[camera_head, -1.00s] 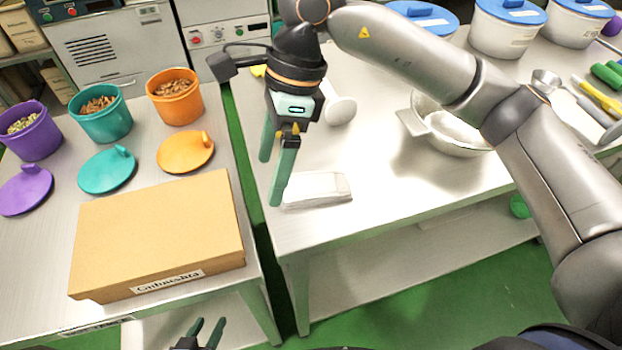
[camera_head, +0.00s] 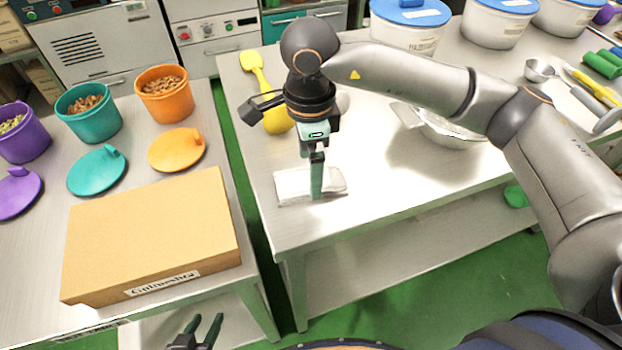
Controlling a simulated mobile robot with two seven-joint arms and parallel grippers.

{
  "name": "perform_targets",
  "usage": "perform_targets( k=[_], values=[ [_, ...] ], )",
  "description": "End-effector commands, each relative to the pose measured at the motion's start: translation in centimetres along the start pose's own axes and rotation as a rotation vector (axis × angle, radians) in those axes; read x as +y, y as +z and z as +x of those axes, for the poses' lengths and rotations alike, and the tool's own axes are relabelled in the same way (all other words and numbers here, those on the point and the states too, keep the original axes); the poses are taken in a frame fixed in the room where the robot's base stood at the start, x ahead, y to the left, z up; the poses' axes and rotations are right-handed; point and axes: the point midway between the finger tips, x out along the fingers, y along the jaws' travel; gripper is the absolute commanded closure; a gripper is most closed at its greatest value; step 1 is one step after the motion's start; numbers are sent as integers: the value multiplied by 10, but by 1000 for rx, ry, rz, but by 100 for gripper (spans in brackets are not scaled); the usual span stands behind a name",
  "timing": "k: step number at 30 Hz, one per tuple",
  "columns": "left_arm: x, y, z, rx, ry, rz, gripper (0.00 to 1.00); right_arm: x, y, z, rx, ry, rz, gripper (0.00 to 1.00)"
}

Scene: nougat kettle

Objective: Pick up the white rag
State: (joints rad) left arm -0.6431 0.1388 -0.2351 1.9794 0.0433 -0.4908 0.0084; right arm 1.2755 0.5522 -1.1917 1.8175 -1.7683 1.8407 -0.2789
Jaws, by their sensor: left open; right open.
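The white rag (camera_head: 293,185) lies folded and flat near the left front corner of the right-hand steel table (camera_head: 370,195). My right gripper (camera_head: 317,190) points down over the rag, with its fingers in line so that mostly one green finger shows. The fingertip overlaps the rag in the picture; I cannot tell whether it touches it. This gripper is open. My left gripper (camera_head: 205,330) is low at the bottom edge, its two green fingers apart, open and empty, in front of the left table.
A cardboard box (camera_head: 150,235) fills the front of the left table, with several coloured buckets and lids behind it. A yellow spatula (camera_head: 262,85) and a metal pan (camera_head: 450,130) lie on the right table. A gap separates the tables.

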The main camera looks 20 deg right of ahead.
Motion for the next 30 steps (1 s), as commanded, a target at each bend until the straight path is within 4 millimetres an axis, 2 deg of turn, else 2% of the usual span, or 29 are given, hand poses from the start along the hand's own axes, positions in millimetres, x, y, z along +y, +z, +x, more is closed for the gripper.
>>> perform_targets(
  k=[3, 6, 14, 30],
  values=[
    [-2, -2, 0, 4, -3, 0, 54, 1, -2, 18, 1, 3, 0, 0],
    [-2, -2, -1, 4, -5, 0, 54, 0, -2, 27, 1, 1, -1, 0],
    [-3, -1, 0, 4, -6, 0, 54, 0, -2, 29, 0, 0, -1, 0],
    [-2, 0, 0, 2, -5, 0, 54, 0, -2, 28, 0, 0, -1, 61]
  ],
)
